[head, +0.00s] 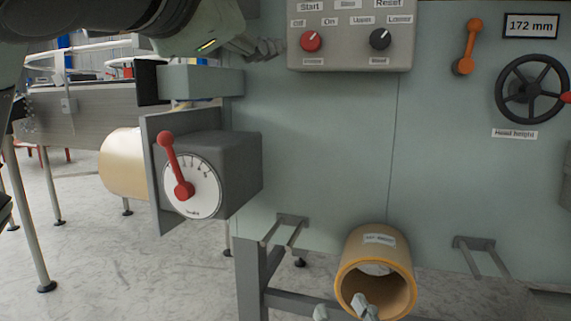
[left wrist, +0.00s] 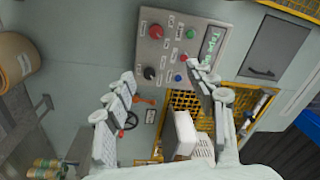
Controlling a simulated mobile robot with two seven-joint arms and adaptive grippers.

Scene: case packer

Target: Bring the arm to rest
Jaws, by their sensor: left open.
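My left arm comes in at the top left of the head view, with its gripper (head: 258,47) beside the control box. In the left wrist view my left gripper (left wrist: 166,82) is open, its two fingers wide apart with nothing held between them. The tips of my right gripper (head: 342,309) show at the bottom edge of the head view, in front of the tan roll (head: 378,240). Most of that gripper is cut off, so its opening is unclear.
The control box (head: 350,60) is on the green panel. A dial with a red lever (head: 178,175) juts out at left; an orange lever (head: 467,48) and black handwheel (head: 530,90) are at right. Empty pegs (head: 480,250) stick out lower right. A white box (left wrist: 185,132) stands by yellow mesh.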

